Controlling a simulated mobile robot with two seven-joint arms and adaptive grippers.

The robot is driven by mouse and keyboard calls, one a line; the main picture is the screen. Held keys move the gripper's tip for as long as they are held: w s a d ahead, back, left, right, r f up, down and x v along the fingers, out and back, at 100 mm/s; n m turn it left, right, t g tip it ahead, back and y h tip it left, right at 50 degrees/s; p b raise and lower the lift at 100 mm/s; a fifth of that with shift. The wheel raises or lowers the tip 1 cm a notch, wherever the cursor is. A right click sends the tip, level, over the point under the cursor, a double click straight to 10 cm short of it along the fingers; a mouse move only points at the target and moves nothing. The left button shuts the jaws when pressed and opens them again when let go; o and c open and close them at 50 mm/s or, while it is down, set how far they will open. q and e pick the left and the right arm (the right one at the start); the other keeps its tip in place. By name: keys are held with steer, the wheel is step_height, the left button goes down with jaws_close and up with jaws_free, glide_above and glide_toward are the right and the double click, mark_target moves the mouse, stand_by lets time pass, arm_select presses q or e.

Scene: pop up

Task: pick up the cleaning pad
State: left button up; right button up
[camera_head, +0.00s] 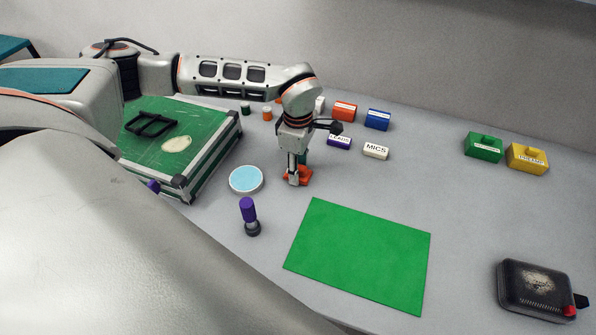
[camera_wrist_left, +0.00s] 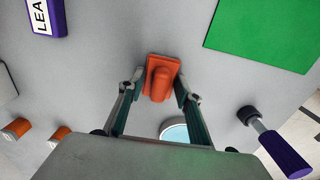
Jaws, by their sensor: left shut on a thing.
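The cleaning pad appears to be the small orange block with a rounded raised grip (camera_head: 303,178). In the head view it is at the middle of the table, partly hidden by my left gripper (camera_head: 297,172). In the left wrist view the orange pad (camera_wrist_left: 162,78) sits between the two fingertips, which are shut on it from both sides. It is at or very close to the tabletop; I cannot tell whether it touches. My right gripper is not in view.
A green mat (camera_head: 360,255) lies in front right of the pad. A round light-blue-topped container (camera_head: 246,180) and a purple-handled tool (camera_head: 249,215) stand to the left. A green case (camera_head: 190,140) is farther left. Small labelled blocks, including MICS (camera_head: 376,152), stand behind.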

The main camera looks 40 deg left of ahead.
mark_target(299, 166)
arm_select(q)
steer(key=shift+r, duration=0.6)
step_height(299, 166, up, 19)
steer(key=p, duration=0.2)
steer(key=shift+f, duration=0.1)
steer(key=o, duration=0.4)
steer(key=c, duration=0.4)
steer(key=shift+d, duration=0.1)
